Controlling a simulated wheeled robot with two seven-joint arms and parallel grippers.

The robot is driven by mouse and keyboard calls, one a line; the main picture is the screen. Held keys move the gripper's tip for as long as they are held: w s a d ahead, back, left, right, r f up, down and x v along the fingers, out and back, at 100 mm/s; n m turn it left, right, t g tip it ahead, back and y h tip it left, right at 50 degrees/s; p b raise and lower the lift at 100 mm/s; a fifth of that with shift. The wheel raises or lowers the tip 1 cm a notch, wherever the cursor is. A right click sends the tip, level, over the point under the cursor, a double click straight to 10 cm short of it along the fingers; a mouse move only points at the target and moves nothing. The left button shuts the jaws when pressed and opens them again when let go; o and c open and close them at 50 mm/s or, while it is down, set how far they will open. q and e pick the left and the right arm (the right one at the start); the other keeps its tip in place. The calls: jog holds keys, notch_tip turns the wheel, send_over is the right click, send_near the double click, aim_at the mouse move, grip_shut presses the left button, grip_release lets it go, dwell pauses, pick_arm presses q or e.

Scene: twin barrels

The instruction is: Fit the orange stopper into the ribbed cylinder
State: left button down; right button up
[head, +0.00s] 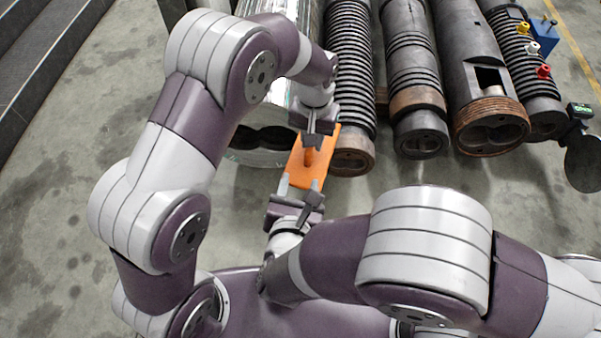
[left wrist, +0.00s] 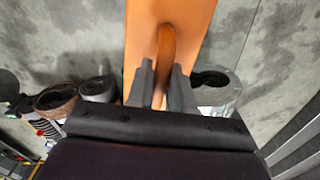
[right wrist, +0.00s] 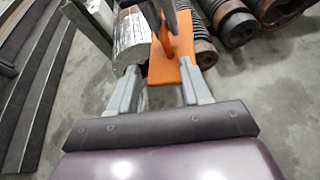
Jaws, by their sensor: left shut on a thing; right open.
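The orange stopper (head: 325,145) is a flat plate with a curved handle; it also shows in the left wrist view (left wrist: 142,30) and the right wrist view (right wrist: 160,68). My left gripper (head: 311,137) is shut on its handle, which stands between the fingers in the left wrist view. My right gripper (head: 300,184) is open at the stopper's near end, one finger towards each side; I cannot tell whether they touch it. The black ribbed cylinder (head: 351,75) lies just beyond and right of the stopper, its brownish end facing me. The stopper partly hides that end's left edge.
A shiny silver cylinder (head: 265,157) lies left of the ribbed one. Further dark cylinders (head: 412,60) lie to the right, one (head: 475,70) with a square opening. A blue block (head: 541,42) and a dark round disc (head: 584,163) are at far right. The near floor is clear.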

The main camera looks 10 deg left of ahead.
aim_at(303, 170)
pick_arm(q)
jog(key=shift+w, duration=0.1)
pick_arm(e)
jog(key=x, duration=1)
jog(key=shift+f, duration=0.1)
jog(key=c, duration=0.7)
jog(key=shift+a, duration=0.1)
grip_shut()
pick_arm(q)
jog(key=c, duration=1)
grip_release()
pick_arm(e)
jog(key=shift+w, duration=0.1)
pick_arm(q)
jog(key=shift+o, duration=0.4)
